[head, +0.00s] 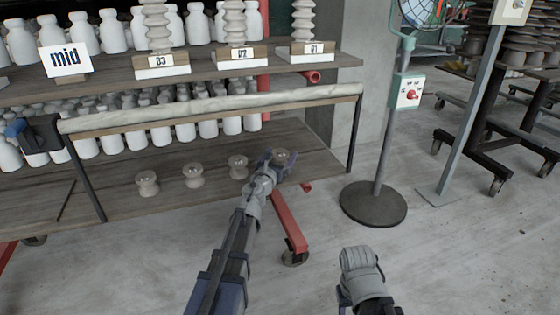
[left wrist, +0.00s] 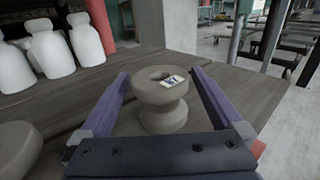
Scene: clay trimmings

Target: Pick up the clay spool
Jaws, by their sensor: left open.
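A grey clay spool (head: 282,154) with flared ends and a narrow waist stands upright at the right end of a row on the lower wooden shelf. My left gripper (head: 278,161) is open around it. In the left wrist view the same spool (left wrist: 162,115) stands between the two purple fingers, with gaps on both sides. A small white label with dark print lies on its top beside the round hole. My right gripper (head: 357,282) is low at the right, over the floor, away from the shelf; its jaws cannot be made out.
More spools (head: 194,175) stand to the left on the same shelf (head: 215,200). White bottles (left wrist: 85,40) stand behind. A rail (head: 210,105) and an upper shelf (head: 110,80) with numbered stacks are above. A stand with a round base (head: 373,204) is at the right.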

